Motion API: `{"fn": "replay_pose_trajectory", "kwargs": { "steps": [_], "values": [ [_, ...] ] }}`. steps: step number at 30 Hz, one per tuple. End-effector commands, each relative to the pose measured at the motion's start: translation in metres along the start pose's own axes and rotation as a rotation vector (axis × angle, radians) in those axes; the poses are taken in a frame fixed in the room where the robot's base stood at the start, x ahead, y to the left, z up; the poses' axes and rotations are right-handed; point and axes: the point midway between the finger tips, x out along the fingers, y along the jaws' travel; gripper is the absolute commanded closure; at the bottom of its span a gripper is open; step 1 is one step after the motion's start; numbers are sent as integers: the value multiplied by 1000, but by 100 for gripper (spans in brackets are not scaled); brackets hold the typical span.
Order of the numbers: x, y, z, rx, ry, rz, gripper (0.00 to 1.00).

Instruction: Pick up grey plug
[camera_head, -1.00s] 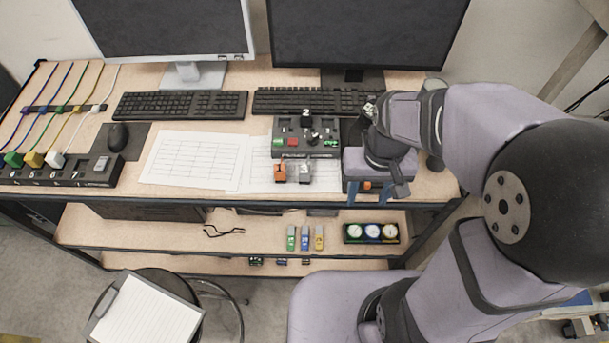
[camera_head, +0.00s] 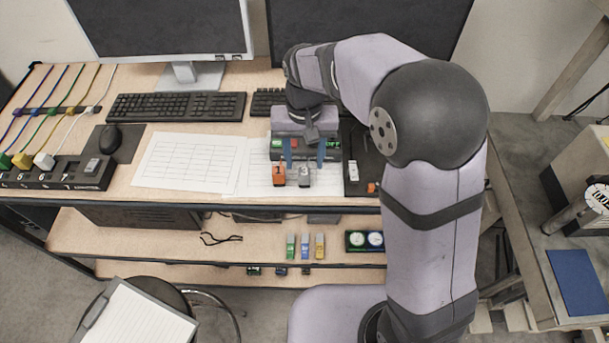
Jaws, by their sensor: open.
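The grey plug (camera_head: 304,177) sits at the front of the dark lever box (camera_head: 276,154), just right of an orange plug (camera_head: 279,176). My gripper (camera_head: 305,163) is open and empty, pointing down over the box.
A black panel with a white switch (camera_head: 353,171) lies to the right. A paper sheet (camera_head: 190,160) lies to the left. A power strip (camera_head: 60,180) with coloured plugs stands at far left. Keyboards (camera_head: 175,106) and monitors are behind. The desk's front edge is close.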

Motion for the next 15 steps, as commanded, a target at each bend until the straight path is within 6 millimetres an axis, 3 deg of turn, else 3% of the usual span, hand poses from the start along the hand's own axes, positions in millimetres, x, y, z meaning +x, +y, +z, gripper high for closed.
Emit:
{"fn": "replay_pose_trajectory", "kwargs": {
  "steps": [8,15],
  "values": [
    [9,0,1,0,-2,1,55],
    [34,1,2,0,-5,2,55]
  ]
}}
